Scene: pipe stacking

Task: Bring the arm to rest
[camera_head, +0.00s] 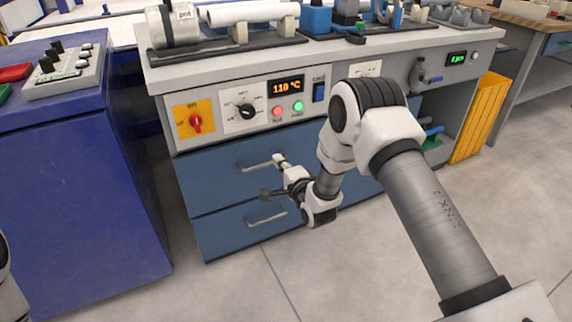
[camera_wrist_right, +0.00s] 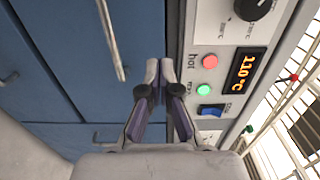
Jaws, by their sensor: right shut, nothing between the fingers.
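My right arm reaches in front of a grey workbench with blue drawers, its wrist bent low. My right gripper (camera_head: 279,161) is shut and empty in front of the upper drawer, close to the right end of its handle (camera_head: 258,166). In the right wrist view the fingertips (camera_wrist_right: 160,72) are together with nothing between them, apart from the silver handle (camera_wrist_right: 110,40). In the head view only a sliver of my left arm shows at the left edge; its gripper is out of frame.
The bench front carries a red knob (camera_head: 195,122), a dial (camera_head: 246,111) and a display reading 110 °C (camera_head: 286,87). A lower drawer handle (camera_head: 266,216) sticks out. A blue cabinet (camera_head: 80,190) stands left. A yellow bin (camera_head: 481,115) stands right. The floor in front is clear.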

